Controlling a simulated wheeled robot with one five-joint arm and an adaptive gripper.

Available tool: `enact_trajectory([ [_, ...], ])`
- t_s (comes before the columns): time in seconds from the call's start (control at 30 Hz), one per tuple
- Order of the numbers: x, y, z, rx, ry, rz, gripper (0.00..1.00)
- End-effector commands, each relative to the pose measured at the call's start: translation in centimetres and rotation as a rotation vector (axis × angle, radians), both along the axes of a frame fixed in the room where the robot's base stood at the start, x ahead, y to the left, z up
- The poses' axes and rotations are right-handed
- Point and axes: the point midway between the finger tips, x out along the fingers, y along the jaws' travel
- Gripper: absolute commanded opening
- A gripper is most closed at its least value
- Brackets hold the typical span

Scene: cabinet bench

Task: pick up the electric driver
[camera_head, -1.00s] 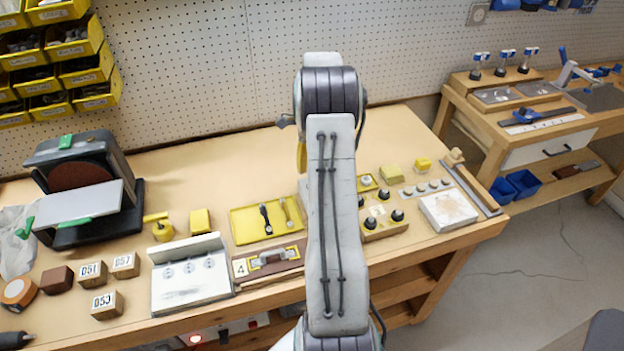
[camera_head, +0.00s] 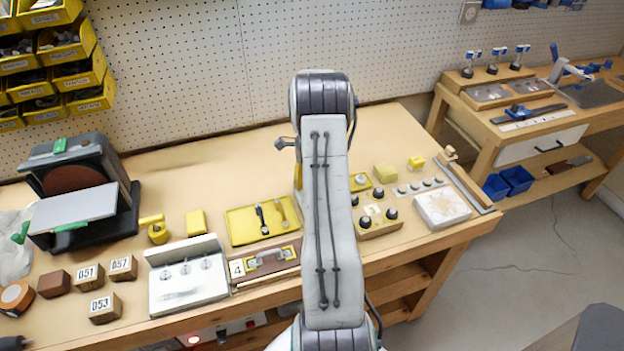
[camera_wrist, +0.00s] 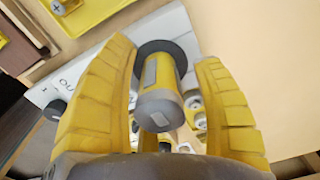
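In the wrist view a yellow cylinder with a grey end cap and a black collar, which looks like the electric driver (camera_wrist: 161,85), points up toward the camera between my fingers. My gripper (camera_wrist: 165,54) is open around it, with one yellow finger on each side and visible gaps. I cannot tell whether either finger touches it. In the head view my arm hides the driver and nearly all of my gripper; only a sliver of yellow finger shows left of the arm.
A yellow tray (camera_head: 240,236) with two tools and a latch panel (camera_head: 262,271) lie left of my arm. A knob box (camera_head: 384,229) and a white pad block (camera_head: 443,209) lie right of it. A sander (camera_head: 85,190) stands farther left.

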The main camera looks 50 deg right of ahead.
Motion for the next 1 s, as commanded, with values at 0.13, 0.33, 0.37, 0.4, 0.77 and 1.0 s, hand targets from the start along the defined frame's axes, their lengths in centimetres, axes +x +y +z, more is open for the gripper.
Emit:
enact_trajectory([
  [0.13,0.00,0.00,0.02,0.000,0.000,0.000,0.46],
  [0.33,0.00,0.00,0.03,0.000,0.000,0.000,0.28],
  [0.37,0.00,0.00,0.03,0.000,0.000,0.000,0.26],
  [0.4,0.00,0.00,0.03,0.000,0.000,0.000,0.22],
  [0.77,0.00,0.00,0.04,0.000,0.000,0.000,0.00],
  [1.0,-0.02,0.01,0.24,0.001,0.001,0.000,0.00],
])
